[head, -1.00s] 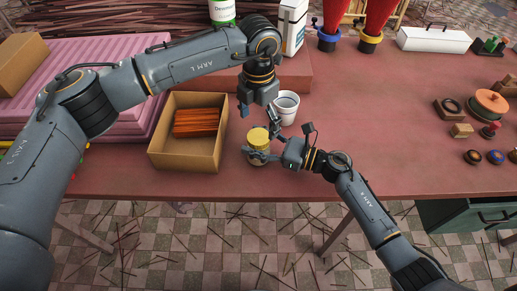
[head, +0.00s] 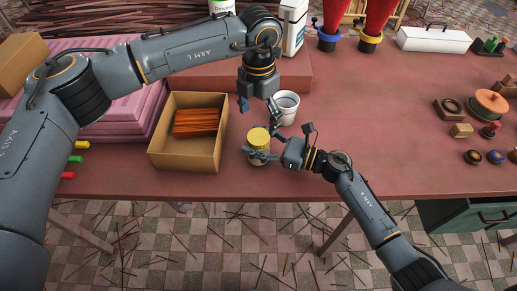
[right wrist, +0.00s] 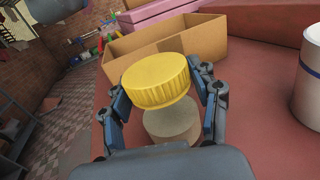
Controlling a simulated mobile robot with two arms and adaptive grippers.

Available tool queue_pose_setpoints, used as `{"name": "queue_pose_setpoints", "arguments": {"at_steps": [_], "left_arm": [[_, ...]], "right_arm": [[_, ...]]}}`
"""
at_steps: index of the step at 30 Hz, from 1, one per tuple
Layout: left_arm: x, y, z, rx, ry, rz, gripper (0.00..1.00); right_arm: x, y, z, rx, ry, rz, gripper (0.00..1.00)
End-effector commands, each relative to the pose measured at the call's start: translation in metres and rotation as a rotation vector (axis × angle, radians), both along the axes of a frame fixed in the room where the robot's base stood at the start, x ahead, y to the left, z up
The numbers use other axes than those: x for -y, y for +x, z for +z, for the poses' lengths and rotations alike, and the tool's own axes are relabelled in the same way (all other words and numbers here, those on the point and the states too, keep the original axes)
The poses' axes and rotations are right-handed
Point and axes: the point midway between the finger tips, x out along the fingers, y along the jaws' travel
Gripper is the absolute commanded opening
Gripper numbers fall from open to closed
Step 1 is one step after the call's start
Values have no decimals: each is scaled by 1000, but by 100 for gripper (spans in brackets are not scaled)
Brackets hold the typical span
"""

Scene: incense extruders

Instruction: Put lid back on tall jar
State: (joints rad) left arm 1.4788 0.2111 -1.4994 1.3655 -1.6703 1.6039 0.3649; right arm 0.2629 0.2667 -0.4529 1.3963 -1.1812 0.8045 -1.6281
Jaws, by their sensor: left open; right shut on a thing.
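My left gripper (head: 258,106) is open and empty, above and behind the lid.
An open cardboard box (head: 188,156) with orange sticks stands left of the jar. A white cup (head: 286,108) stands behind it, close to the left gripper. A pink stack (head: 118,110) lies further left.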

Motion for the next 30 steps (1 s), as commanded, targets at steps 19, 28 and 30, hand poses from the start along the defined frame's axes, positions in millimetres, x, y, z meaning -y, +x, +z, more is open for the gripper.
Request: {"name": "queue_pose_setpoints", "arguments": {"at_steps": [19, 28, 30], "left_arm": [[0, 0, -63, -1, -1, 0, 82], [0, 0, -63, -1, -1, 0, 53], [0, 0, -63, 0, 0, 0, 39]], "right_arm": [[0, 0, 0, 0, 1, 0, 0], [0, 0, 0, 0, 1, 0, 0], [0, 0, 0, 0, 1, 0, 0]]}}
